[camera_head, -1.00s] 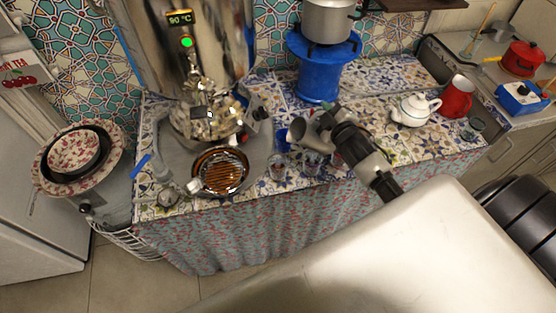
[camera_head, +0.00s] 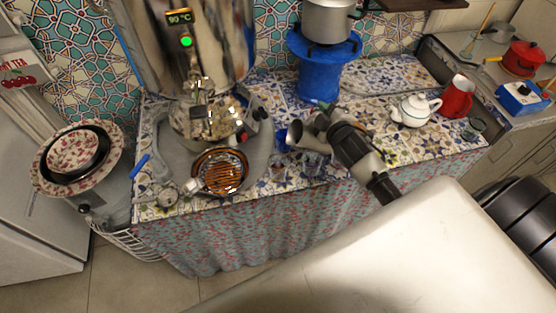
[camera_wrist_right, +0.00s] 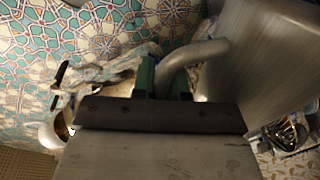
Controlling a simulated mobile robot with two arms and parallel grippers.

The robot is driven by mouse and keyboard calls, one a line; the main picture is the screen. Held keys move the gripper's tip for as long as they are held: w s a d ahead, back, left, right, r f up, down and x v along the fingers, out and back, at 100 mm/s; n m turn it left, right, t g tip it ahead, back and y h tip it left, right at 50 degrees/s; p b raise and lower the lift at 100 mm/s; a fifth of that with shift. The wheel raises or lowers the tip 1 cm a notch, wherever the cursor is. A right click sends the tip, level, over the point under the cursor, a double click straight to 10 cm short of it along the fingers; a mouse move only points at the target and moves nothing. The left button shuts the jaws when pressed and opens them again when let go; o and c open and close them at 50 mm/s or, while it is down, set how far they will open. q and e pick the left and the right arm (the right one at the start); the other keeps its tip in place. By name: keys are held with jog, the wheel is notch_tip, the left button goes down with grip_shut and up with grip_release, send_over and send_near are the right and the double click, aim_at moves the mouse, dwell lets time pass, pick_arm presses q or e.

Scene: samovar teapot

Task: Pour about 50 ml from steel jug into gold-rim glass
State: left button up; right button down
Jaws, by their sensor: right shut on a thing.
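My right gripper (camera_wrist_right: 165,80) is shut on the curved handle (camera_wrist_right: 200,52) of the steel jug. The jug's grey body (camera_wrist_right: 270,60) fills the upper right of the right wrist view. In the head view the steel jug (camera_head: 297,136) is tilted, its mouth toward the left, above the counter's front part. Small clear glasses stand below it, one at the left (camera_head: 278,170) and one at the right (camera_head: 312,163). Their rims are too small to tell which is gold-rimmed. No stream of liquid shows. My left gripper is not in view.
A large shiny samovar (camera_head: 200,50) stands at the back left, with an orange-brown slatted round thing (camera_head: 220,171) in front. A blue stand (camera_head: 318,75) carries a pot (camera_head: 327,20). A white teapot (camera_head: 414,110) and red jug (camera_head: 457,97) stand at the right.

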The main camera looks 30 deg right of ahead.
jog(key=shift+w+a+n+h+b, duration=0.25)
jog(key=shift+a+n+b, duration=0.2)
jog(key=shift+a+n, duration=0.35)
dwell(3.0)
jog(key=d+m+p, duration=0.1)
jog(key=d+m, duration=0.1)
jog(key=shift+s+d+r+m+p, duration=0.2)
jog(key=shift+s+d+m+p, duration=0.15)
jog(key=shift+m+p, duration=0.05)
jog(key=shift+d+f+m, duration=0.15)
jog(key=shift+f+m, duration=0.05)
jog(key=shift+m, duration=0.1)
jog(key=shift+s+d+f+m+t+y, duration=0.15)
jog(key=shift+d+m+t+y, duration=0.3)
jog(key=shift+m, duration=0.25)
jog(key=shift+d, duration=0.1)
dwell(0.7)
jog(key=shift+s+d+f+m, duration=0.1)
jog(key=shift+d+m, duration=0.05)
jog(key=shift+m, duration=0.15)
jog(key=s+d+f+m+t+b, duration=0.1)
jog(key=d+f+m+b, duration=0.4)
jog(key=d+f+m, duration=0.1)
jog(key=shift+s+d+m+y, duration=0.15)
jog(key=shift+s+m+y, duration=0.1)
jog(key=shift+m+y, duration=0.25)
